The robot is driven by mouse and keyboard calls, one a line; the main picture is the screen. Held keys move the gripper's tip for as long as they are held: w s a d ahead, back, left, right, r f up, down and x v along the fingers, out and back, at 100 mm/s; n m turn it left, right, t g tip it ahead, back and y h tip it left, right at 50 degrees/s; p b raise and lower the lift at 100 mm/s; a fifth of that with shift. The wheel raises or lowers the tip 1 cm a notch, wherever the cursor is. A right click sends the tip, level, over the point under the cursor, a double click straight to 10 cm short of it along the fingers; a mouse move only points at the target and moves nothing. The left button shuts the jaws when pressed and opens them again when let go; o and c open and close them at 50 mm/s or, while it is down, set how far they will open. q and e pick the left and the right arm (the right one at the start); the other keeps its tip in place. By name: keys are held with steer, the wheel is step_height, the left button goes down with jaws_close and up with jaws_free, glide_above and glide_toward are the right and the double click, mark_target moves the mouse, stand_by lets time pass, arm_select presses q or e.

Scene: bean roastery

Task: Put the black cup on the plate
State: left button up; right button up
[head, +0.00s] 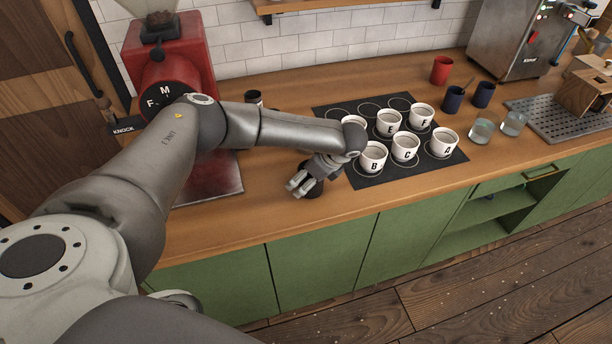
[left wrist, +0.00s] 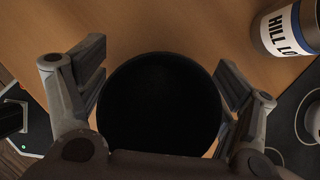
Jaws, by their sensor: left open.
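The black cup (left wrist: 160,105) fills the middle of the left wrist view, seen from above as a dark round opening. My left gripper (left wrist: 162,82) is open, with one finger on each side of it; I cannot tell whether they touch it. In the head view, my left gripper (head: 303,184) is low over the counter and hides most of the black cup (head: 315,189), which is just left of the dark mat. I cannot make out a plate for certain in either view. My right gripper is out of view.
Several white lettered cups (head: 404,148) stand on the dark mat (head: 362,181). A red grinder (head: 190,50) is at the left. A labelled can (left wrist: 288,30) is close to my left gripper. Red and navy cups, glasses (head: 482,131) and a drip grid are farther right. Front counter is clear.

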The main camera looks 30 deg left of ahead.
arm_select(q)
steer(key=b+v, duration=0.2)
steer(key=v, duration=1)
steer(key=shift+r+b, duration=0.15)
steer(key=shift+b, duration=0.25)
